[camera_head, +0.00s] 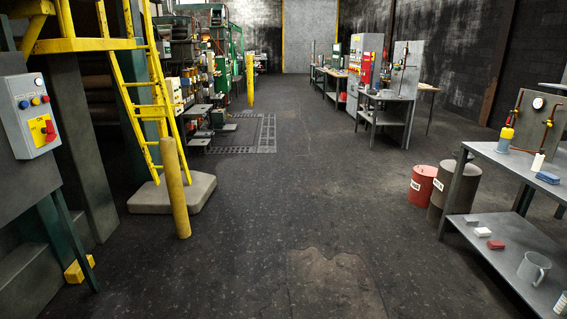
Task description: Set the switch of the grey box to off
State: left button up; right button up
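A grey box (29,116) is mounted on a dark grey machine column at the left edge of the head view. A red rotary switch (48,131) sits on a yellow plate on the lower part of its front. Blue, red and yellow buttons and a white round part sit in the upper part of the front. The red handle looks roughly upright, but the switch's marking is too small to read. Neither of my grippers is in view.
A yellow block (79,269) lies on the floor below. A grey workbench (484,245) and two bins stand at right. The middle floor is clear.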

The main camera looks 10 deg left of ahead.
aim_at(51, 136)
jog(key=u, duration=0.25)
jog(key=i, duration=2)
jog(key=u, duration=1.3)
jog(key=i, duration=1.6)
jog(key=u, duration=1.2)
